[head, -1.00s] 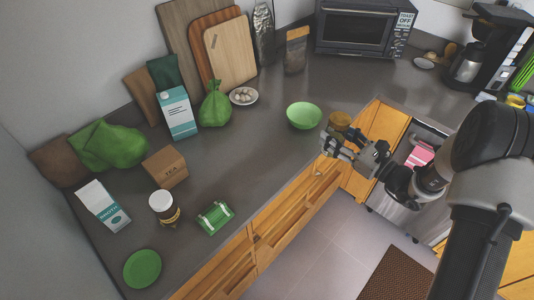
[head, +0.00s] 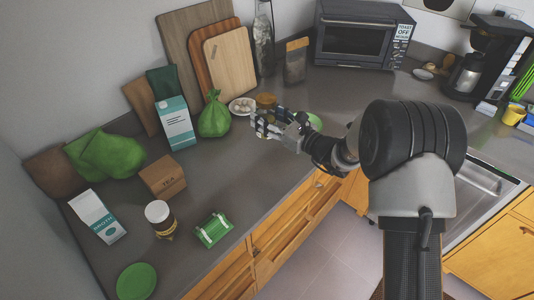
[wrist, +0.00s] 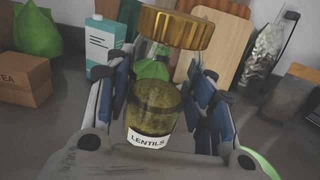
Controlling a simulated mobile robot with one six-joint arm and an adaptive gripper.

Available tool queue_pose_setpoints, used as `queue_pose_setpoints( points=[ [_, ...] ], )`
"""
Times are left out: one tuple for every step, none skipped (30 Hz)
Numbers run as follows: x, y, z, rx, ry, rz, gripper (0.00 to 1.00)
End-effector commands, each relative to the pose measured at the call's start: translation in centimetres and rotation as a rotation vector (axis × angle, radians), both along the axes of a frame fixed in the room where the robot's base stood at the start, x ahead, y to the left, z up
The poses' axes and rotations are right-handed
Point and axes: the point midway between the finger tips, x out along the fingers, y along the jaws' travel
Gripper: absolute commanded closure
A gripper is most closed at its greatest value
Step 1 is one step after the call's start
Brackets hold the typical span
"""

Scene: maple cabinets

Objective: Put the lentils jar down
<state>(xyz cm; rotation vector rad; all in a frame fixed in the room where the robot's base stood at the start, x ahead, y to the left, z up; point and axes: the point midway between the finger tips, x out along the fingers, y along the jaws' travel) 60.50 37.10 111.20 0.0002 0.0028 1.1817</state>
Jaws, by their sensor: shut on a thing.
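The lentils jar (wrist: 154,108) is a clear jar with a gold lid, green lentils and a white label reading LENTILS. My gripper (wrist: 157,95) is shut around it, with blue finger pads on both sides of the glass. In the head view my gripper (head: 268,122) is over the counter, near the small plate of eggs. There the jar shows mostly as its lid (head: 266,100) behind the fingers. Its base is hidden, and I cannot tell whether it touches the grey counter (head: 235,165).
A green bag (head: 214,118) and a plate of eggs (head: 242,106) are left of my gripper. A green bowl (head: 314,122) is partly hidden behind my arm. The counter between is clear.

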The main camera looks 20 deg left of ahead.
Motion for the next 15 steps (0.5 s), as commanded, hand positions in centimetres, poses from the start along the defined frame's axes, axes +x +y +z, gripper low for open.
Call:
queue_pose_setpoints(
  points=[
    [0.0,0.0,-1.7,0.003,0.001,0.000,0.84],
    [0.0,0.0,-2.6,0.002,0.001,-0.001,0.84],
    [0.0,0.0,-3.6,0.002,0.001,-0.001,0.84],
    [0.0,0.0,-4.4,0.002,0.002,-0.001,0.84],
    [0.0,0.0,-5.1,0.003,0.001,-0.001,0.84],
    [0.0,0.0,-6.0,0.003,0.000,-0.001,0.84],
    [0.1,0.0,-6.6,0.003,-0.001,-0.001,0.84],
    [0.1,0.0,-7.1,0.003,-0.001,-0.001,0.84],
    [0.1,0.0,-7.7,0.003,-0.001,-0.001,0.84],
    [0.0,0.0,-8.0,0.003,-0.001,-0.001,0.84],
    [0.1,0.0,-8.3,0.002,-0.002,-0.001,0.84],
    [0.1,0.0,-8.5,0.003,-0.003,-0.001,0.84],
    [0.1,0.0,-8.6,0.003,-0.003,-0.001,0.84],
    [0.1,0.0,-8.7,0.003,-0.003,-0.001,0.84],
    [0.1,0.0,-9.0,0.003,-0.003,0.000,0.84]
  ],
)
